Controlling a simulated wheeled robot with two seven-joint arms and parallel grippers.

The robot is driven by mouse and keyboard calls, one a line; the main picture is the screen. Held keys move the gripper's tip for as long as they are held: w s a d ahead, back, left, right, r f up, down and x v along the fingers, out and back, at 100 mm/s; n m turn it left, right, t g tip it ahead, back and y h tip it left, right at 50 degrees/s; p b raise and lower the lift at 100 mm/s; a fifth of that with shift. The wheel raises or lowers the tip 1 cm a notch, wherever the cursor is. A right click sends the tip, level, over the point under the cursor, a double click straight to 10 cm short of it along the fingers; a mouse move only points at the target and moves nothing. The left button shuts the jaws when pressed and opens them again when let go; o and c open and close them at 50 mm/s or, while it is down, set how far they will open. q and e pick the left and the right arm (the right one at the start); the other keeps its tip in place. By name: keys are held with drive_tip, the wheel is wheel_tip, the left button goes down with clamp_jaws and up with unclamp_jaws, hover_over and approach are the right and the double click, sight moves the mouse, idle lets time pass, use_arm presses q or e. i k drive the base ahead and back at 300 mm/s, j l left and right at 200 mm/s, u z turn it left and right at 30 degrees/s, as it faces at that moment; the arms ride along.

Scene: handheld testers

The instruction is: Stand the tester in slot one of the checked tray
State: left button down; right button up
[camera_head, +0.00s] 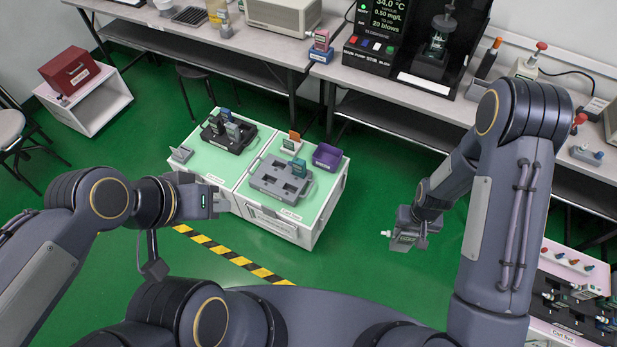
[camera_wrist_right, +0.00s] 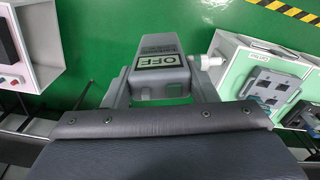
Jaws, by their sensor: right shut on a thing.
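My right gripper (camera_head: 408,238) is shut on a grey tester, held in the air over the green floor, right of the carts. In the right wrist view the tester (camera_wrist_right: 158,68) shows an "OFF" face and a white nozzle pointing right, between the fingers (camera_wrist_right: 155,85). A grey tray (camera_head: 262,182) with several dark square slots lies on the near cart top; a green-faced tester (camera_head: 297,168) stands at its back. The tray also shows in the wrist view (camera_wrist_right: 270,92). I cannot read which tray is marked checked. My left gripper (camera_head: 212,200) is beside the carts; its fingers are unclear.
A black tray (camera_head: 240,148) with testers is on the left cart. Benches line the back. Another cart (camera_head: 565,330) with a black tray is at lower right. Floor between is clear.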

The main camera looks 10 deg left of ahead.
sight(281, 178)
drive_tip(key=i+j, duration=0.1)
drive_tip(key=j, duration=0.7)
drive_tip(key=i+j, duration=0.1)
drive_tip(key=j, duration=0.7)
drive_tip(key=i+j, duration=0.1)
drive_tip(key=j, duration=0.7)
drive_tip(key=i+j, duration=0.25)
drive_tip(key=i, duration=0.15)
drive_tip(key=i+j+z, duration=0.1)
drive_tip(key=i+j, duration=0.2)
drive_tip(key=i, duration=0.1)
